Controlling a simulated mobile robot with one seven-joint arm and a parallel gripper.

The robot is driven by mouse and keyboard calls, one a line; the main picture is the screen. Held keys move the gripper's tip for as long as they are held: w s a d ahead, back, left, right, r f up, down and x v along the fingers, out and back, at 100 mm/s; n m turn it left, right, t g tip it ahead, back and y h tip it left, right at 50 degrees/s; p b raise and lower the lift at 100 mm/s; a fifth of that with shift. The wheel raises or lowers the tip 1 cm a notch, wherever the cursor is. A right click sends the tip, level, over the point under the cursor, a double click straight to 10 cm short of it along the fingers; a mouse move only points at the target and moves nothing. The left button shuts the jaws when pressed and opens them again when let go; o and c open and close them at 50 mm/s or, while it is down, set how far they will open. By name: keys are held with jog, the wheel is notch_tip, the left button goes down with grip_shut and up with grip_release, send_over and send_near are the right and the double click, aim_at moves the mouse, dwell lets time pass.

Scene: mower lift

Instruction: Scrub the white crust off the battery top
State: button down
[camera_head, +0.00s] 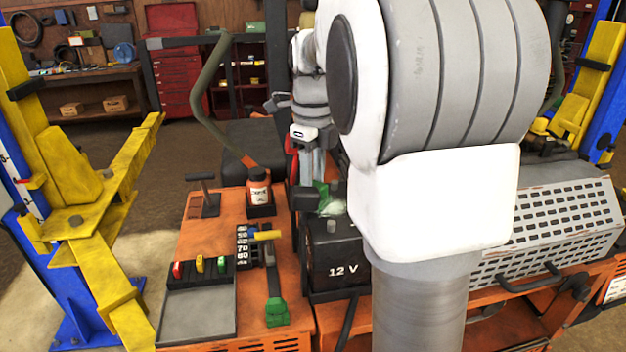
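The black battery (336,262), marked "12 V", stands in the orange mower body, left of my large arm link. A small pale patch (334,207) on its top looks like the white crust. A green piece (321,189) sits beside dark parts at the battery's top; I cannot tell what it is. My gripper (314,172) points down behind the battery top, partly hidden by my arm. Its fingers are small here, and I cannot tell whether they hold anything.
A grey tray (198,312) and a rack of coloured pieces (200,268) are at left. Yellow lift arms (100,215) and a perforated grey cover (560,225) flank the mower.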

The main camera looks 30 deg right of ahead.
jog(key=shift+f+b, duration=0.7)
jog(key=shift+f, duration=0.35)
dwell(0.4)
jog(key=shift+s+d+r+p, duration=0.1)
jog(key=shift+s+d+p, duration=0.15)
jog(key=shift+d, duration=0.55)
jog(key=shift+s+d+r+p, duration=0.1)
jog(key=shift+s+d+p, duration=0.1)
jog(key=shift+d, duration=0.6)
jog(key=shift+s+d+f+p, duration=0.1)
jog(key=shift+s+d+p, duration=0.2)
jog(key=shift+d, duration=0.85)
jog(key=shift+s+d+f+p, duration=0.1)
jog(key=shift+s+d, duration=0.3)
jog(key=shift+d, duration=0.7)
jog(key=shift+r, duration=0.15)
jog(key=shift+d+p, duration=0.1)
jog(key=shift+p, duration=0.2)
jog(key=shift+w+a+f+p, duration=0.1)
jog(key=shift+w+a, duration=0.25)
jog(key=shift+a, duration=1)
jog(key=shift+w+a+f+p, duration=0.15)
jog(key=shift+w+a, duration=0.25)
jog(key=shift+a, duration=0.9)
jog(key=shift+w+a+p, duration=0.1)
jog(key=shift+w+a, duration=0.25)
jog(key=shift+a, duration=1)
jog(key=shift+w+r+p, duration=0.1)
jog(key=shift+r+p, duration=0.05)
jog(key=shift+p, duration=0.25)
